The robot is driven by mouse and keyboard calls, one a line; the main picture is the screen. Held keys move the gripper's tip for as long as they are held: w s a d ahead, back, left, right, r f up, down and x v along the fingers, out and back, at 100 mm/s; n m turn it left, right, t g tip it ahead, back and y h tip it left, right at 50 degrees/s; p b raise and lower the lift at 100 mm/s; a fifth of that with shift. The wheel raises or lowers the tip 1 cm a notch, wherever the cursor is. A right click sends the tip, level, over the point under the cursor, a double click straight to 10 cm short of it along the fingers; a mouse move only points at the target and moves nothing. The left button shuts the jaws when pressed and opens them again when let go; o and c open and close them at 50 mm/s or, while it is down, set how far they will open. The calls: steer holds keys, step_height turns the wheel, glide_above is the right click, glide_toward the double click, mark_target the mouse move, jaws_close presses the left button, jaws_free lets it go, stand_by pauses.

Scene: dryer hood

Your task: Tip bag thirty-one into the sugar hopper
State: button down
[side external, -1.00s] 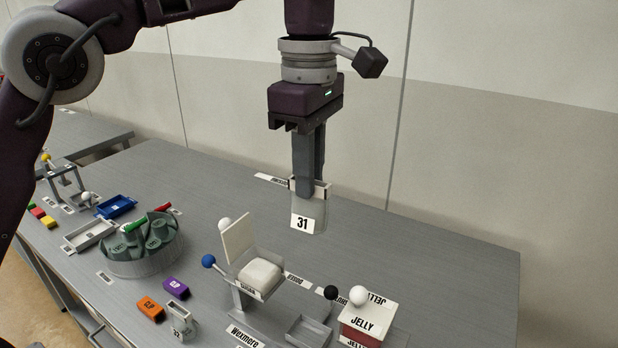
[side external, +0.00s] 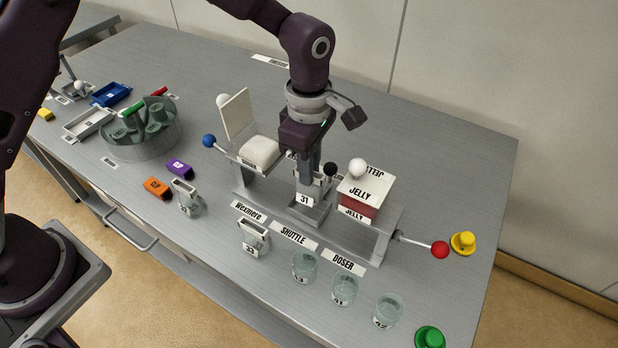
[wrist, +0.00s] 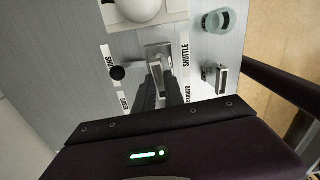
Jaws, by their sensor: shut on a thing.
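Bag thirty-one (side external: 304,199), a clear container with a white "31" label, is upright in my gripper (side external: 311,180). My gripper is shut on its top end and points down. The bag is low over or in the small grey shuttle tray (side external: 318,217); I cannot tell whether it touches. In the wrist view, my gripper (wrist: 160,78) partly hides the bag and tray. The sugar hopper (side external: 259,152) is left of the bag in the side view. Its white lid (side external: 237,114) stands raised, and a pale mound fills its top. A blue-knobbed lever (side external: 209,141) is at its left.
The red-and-white jelly hopper (side external: 366,192), with a white knob, is close right of my gripper. A black knob (side external: 330,169) is just beside it. Bag thirty-three (side external: 254,238) and several glass jars (side external: 304,266) stand in front. A round carousel (side external: 140,138) is at left.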

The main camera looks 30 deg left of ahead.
steer(key=shift+f, duration=1.8)
steer(key=shift+f, duration=0.1)
steer(key=c, duration=1.4)
jaws_free()
steer(key=r, duration=0.4)
steer(key=a+r, duration=0.1)
steer(key=r, duration=0.2)
steer(key=shift+s, duration=0.15)
